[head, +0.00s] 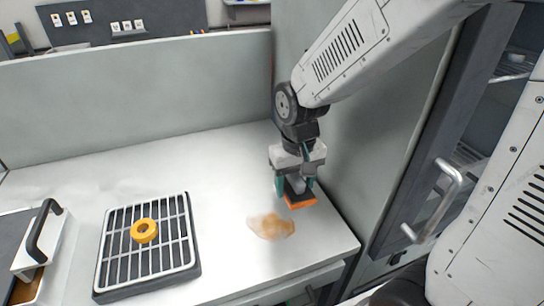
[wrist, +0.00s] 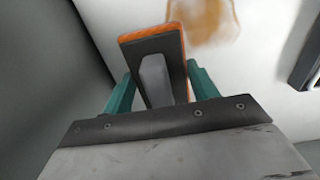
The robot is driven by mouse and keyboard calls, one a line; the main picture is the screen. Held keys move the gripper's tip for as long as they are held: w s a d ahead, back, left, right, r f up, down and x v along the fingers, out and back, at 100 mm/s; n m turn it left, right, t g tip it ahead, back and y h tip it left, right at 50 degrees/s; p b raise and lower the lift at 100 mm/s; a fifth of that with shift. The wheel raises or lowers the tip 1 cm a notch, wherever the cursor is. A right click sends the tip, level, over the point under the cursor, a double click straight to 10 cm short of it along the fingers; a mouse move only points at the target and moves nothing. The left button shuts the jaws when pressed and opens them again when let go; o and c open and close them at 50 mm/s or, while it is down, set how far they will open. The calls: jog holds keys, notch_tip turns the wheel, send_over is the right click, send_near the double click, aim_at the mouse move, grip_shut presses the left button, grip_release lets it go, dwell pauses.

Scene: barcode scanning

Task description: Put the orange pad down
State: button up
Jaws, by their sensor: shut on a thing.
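My gripper (head: 296,184) is shut on the orange pad (head: 300,200), a block with a dark back and an orange face turned down. In the wrist view the pad (wrist: 152,62) sits between the green fingers of my gripper (wrist: 155,85), with a grey grip piece on its back. The pad is low over the white counter (head: 225,180), near its right end. Whether it touches the counter I cannot tell. A brown stain (head: 271,226) lies on the counter just left of the pad. It also shows beyond the pad in the wrist view (wrist: 205,18).
A black tray with a metal grate (head: 118,262) holds a yellow ring (head: 144,231) at left. A case with a black handle (head: 42,228) stands at far left. Grey panels (head: 130,90) close the counter's back and right. A door handle (head: 440,200) is at right.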

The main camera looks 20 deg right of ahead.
jog(key=w, duration=0.5)
jog(key=w+d+f, duration=0.1)
jog(key=w, duration=0.9)
jog(key=shift+w+d+f, duration=0.2)
jog(key=shift+d+f, duration=0.05)
jog(key=shift+d, duration=0.05)
jog(key=shift+f, duration=1.7)
jog(key=shift+s+f, duration=0.1)
jog(key=shift+f, duration=0.3)
jog(key=o, duration=1)
jog(key=shift+s+f, duration=0.1)
jog(key=shift+f, duration=0.05)
jog(key=shift+c, duration=0.2)
jog(key=shift+o, duration=0.3)
jog(key=shift+r, duration=0.45)
notch_tip(320, 180, up, 12)
jog(key=shift+w, duration=0.2)
jog(key=shift+r, duration=0.1)
